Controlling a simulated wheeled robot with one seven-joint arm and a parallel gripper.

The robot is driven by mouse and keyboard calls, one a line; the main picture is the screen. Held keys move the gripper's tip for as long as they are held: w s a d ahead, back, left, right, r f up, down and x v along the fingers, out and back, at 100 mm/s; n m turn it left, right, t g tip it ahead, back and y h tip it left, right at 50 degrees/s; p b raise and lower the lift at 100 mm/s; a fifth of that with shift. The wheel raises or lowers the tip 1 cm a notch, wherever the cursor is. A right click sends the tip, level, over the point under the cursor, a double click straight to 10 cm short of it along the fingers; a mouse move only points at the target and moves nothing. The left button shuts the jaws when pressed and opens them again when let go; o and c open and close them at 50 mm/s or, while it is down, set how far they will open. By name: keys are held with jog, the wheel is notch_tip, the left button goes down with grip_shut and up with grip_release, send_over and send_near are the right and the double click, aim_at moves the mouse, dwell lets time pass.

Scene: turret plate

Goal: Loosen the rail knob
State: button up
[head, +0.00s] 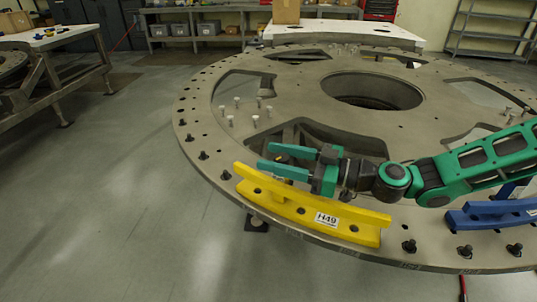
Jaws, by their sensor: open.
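A yellow rail (310,209) with a white label reading "H49" lies along the near edge of the round metal turret plate (305,85). It has several dark round holes or fasteners along it. My gripper (265,156) is open above the rail's left part, its two green fingers pointing left. No other knob is clearly visible on the rail.
A blue rail (495,214) sits on the plate at right. Several dark bolts (409,246) stand along the rim, and several pale pegs (254,121) stand on the plate. A workbench (50,40) is at far left. The floor left of the plate is clear.

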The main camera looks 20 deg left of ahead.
jog(key=shift+a, duration=1.25)
jog(key=shift+c, duration=0.6)
jog(key=c, duration=0.9)
jog(key=shift+g, duration=0.4)
jog(key=shift+s+n+g, duration=0.25)
jog(key=shift+n+g, duration=0.45)
jog(key=shift+g, duration=0.2)
jog(key=shift+s+n+g, duration=0.2)
jog(key=shift+n+g, duration=0.5)
jog(key=shift+g, duration=0.2)
jog(key=shift+h, duration=0.3)
jog(key=shift+d, duration=0.1)
jog(key=o, duration=1)
